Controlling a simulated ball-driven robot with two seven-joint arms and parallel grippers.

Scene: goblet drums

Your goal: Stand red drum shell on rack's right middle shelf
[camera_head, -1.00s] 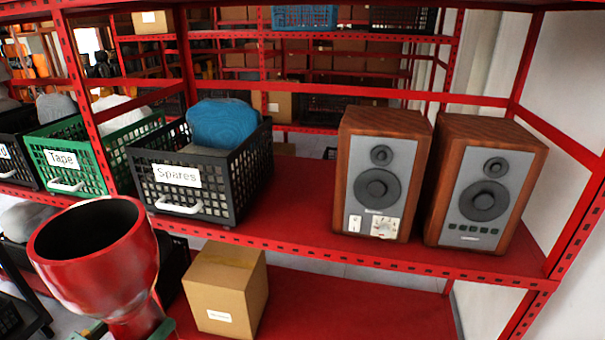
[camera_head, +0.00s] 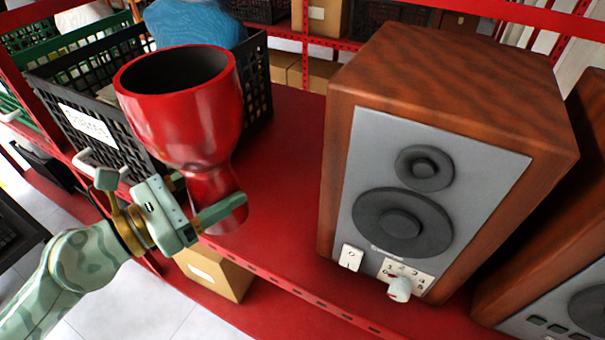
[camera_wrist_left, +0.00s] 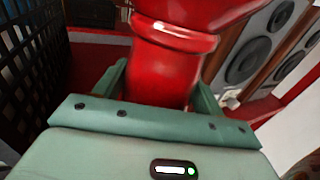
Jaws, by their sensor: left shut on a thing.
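The red drum shell (camera_head: 185,118) is an upright goblet with a wide open bowl on top and a narrower stem. My left gripper (camera_head: 216,212) is shut on its stem; in the left wrist view the stem (camera_wrist_left: 165,72) stands between the two green fingers. The shell is over the front part of the red shelf (camera_head: 283,150), between the black crate and the nearer speaker. I cannot tell whether its foot touches the shelf. My right gripper is not in view.
A black crate (camera_head: 262,85) holding a blue item (camera_head: 195,20) stands behind and left of the shell. A wooden speaker (camera_head: 335,165) stands to the right, with a second speaker (camera_head: 560,230) beyond. A cardboard box (camera_head: 215,272) sits on the shelf below. Bare shelf shows between crate and speaker.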

